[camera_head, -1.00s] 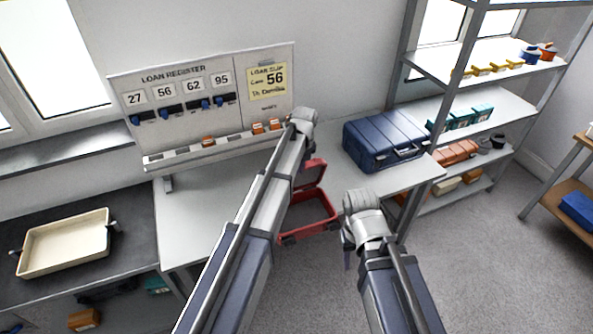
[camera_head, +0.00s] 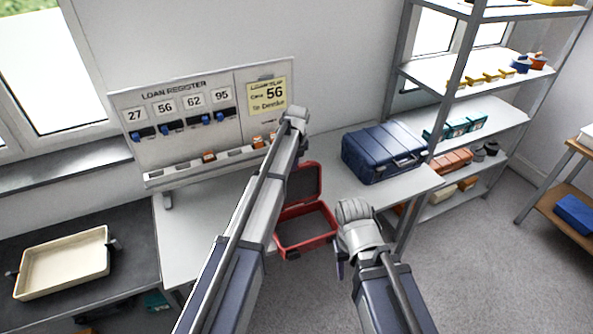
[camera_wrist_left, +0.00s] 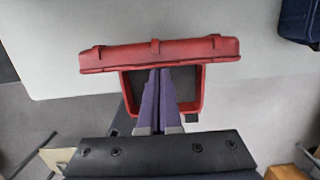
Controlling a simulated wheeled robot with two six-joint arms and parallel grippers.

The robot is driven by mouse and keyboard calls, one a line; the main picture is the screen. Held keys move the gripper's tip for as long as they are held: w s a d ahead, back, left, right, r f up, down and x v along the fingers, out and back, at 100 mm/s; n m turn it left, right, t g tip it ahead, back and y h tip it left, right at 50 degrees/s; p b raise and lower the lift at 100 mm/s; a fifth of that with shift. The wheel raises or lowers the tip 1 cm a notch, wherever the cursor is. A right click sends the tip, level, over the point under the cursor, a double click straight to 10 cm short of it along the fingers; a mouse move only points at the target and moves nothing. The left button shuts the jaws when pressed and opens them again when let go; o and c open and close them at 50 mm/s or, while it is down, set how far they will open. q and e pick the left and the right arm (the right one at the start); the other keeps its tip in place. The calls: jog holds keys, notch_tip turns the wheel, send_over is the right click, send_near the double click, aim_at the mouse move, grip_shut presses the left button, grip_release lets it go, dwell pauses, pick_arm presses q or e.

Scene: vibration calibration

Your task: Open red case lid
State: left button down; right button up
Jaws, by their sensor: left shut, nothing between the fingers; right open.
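The red case (camera_head: 308,241) stands at the front edge of the light table, between my two arms. Its lid (camera_head: 318,183) is raised and stands up at the back, with the dark inside showing. My left arm hides the case's left part in the head view. In the left wrist view the red lid (camera_wrist_left: 200,49) shows nearly edge-on above the case's open tray (camera_wrist_left: 201,100). My left gripper (camera_wrist_left: 160,72) is shut and empty, its tips just below the lid's edge; contact is unclear. My right gripper (camera_head: 340,268) is open, right of the case, its fingers mostly hidden.
A blue case (camera_head: 383,153) lies on the table to the right. A cream tray (camera_head: 63,263) is on the dark counter at left. Metal shelves (camera_head: 470,110) stand at right.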

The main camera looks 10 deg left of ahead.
pick_arm(q)
jog(key=shift+w+a+f, duration=0.1)
jog(key=shift+w+a, duration=0.5)
jog(key=shift+w, duration=0.3)
pick_arm(e)
jog(key=shift+f, duration=0.15)
